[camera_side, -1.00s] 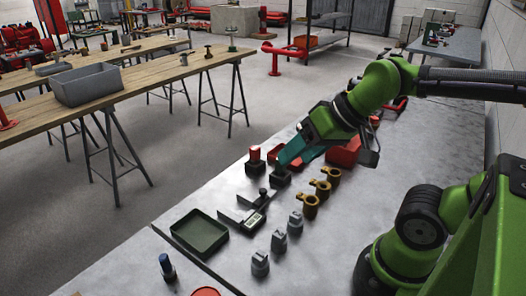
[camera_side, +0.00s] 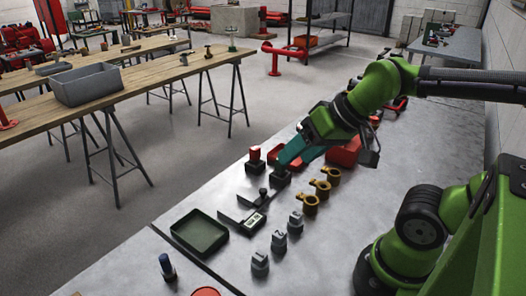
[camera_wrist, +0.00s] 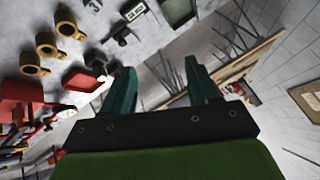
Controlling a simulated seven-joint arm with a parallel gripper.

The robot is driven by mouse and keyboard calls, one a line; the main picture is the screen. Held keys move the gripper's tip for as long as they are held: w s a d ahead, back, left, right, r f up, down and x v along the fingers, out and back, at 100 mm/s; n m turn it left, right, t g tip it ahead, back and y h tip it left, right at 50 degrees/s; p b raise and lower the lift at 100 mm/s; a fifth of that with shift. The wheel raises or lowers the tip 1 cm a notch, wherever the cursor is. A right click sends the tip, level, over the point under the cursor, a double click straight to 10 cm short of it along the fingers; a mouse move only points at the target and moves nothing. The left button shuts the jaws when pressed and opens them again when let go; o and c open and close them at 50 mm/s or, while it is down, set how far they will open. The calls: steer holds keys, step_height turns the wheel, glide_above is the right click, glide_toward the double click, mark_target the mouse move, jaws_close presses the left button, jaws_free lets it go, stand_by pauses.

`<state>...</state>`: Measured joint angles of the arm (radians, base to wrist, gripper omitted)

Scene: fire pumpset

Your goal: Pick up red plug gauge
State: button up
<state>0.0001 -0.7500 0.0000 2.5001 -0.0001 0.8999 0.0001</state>
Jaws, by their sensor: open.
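The red plug gauge (camera_side: 255,153) stands upright in a dark square block (camera_side: 254,167) on the grey bench in the side view. My gripper (camera_side: 286,158), with teal fingers, is just to its right in the picture, above a second dark block (camera_side: 280,178). The fingers appear apart from the gauge. In the wrist view my gripper (camera_wrist: 160,82) is open, with nothing seen between its fingers. I cannot make out the red gauge in the wrist view.
Brass ring parts (camera_side: 310,204), grey parts (camera_side: 260,263), a caliper (camera_side: 254,221) and a green tray (camera_side: 201,246) are nearer the camera. Bare bench lies to the right.

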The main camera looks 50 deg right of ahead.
steer(key=shift+d+f, duration=0.1)
stand_by(0.5)
steer(key=n+g+h, duration=0.2)
steer(key=n+g, duration=0.2)
steer(key=g, duration=0.3)
glide_above(255, 148)
steer(key=shift+f, duration=1.4)
step_height(255, 148, down, 11)
steer(key=shift+f, duration=0.1)
steer(key=shift+w+d+f, duration=0.1)
steer(key=shift+f, duration=2.55)
steer(key=shift+c, duration=0.2)
